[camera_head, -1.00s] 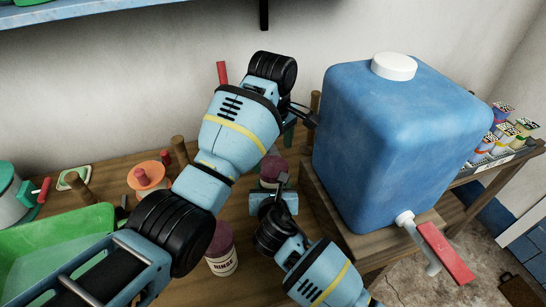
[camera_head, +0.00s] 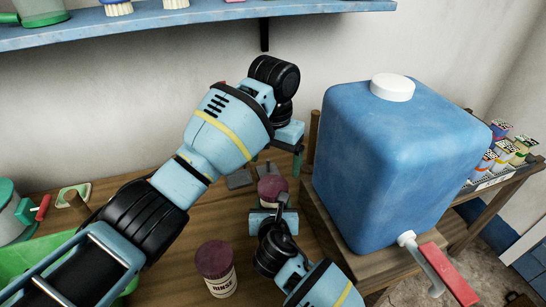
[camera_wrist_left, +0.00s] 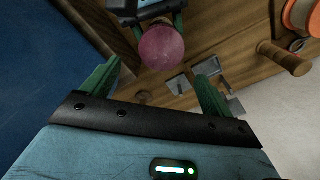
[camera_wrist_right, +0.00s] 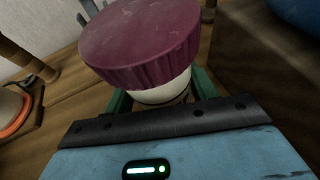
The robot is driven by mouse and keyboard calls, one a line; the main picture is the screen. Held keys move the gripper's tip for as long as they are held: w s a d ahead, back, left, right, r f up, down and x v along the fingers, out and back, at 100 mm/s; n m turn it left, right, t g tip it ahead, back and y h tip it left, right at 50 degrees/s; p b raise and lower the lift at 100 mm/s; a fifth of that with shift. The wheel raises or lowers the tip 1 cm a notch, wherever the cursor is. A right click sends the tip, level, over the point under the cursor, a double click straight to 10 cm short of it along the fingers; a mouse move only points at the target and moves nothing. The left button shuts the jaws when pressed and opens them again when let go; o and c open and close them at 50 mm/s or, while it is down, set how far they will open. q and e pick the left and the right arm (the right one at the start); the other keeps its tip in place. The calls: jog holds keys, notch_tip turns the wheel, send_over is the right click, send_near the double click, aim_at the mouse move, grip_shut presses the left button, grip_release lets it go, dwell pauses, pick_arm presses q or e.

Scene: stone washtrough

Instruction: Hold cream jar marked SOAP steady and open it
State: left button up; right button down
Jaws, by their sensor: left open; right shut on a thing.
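A jar with a maroon lid (camera_head: 272,187) stands on the wooden bench. Its cream body (camera_wrist_right: 158,94) shows below the lid in the right wrist view; its label is hidden. My right gripper (camera_head: 270,212) is shut on this jar's body, below the lid. My left gripper (camera_head: 284,155) is open and empty, apart from the lid, above and behind the jar in the head view. In the left wrist view the round lid top (camera_wrist_left: 160,47) shows beyond and between its green fingers. A second maroon-lidded jar (camera_head: 216,272), marked RINSE, stands free at the front.
A large blue tank (camera_head: 395,165) with a red-handled tap (camera_head: 445,272) stands close on the right. Grey metal pieces (camera_head: 239,179) lie on the bench left of the held jar. A wooden peg (camera_head: 313,135) stands behind. A blue shelf (camera_head: 200,28) runs above.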

aim_at(273, 185)
pick_arm(q)
jog(key=m, duration=0.4)
jog(key=shift+s+a+r, duration=0.1)
jog(key=shift+a+r, duration=0.1)
jog(key=shift+f, duration=4)
jog(key=c, duration=1)
jog(key=n, duration=0.2)
jog(key=shift+n, duration=0.3)
jog(key=shift+r, duration=0.25)
jog(key=shift+r, duration=0.75)
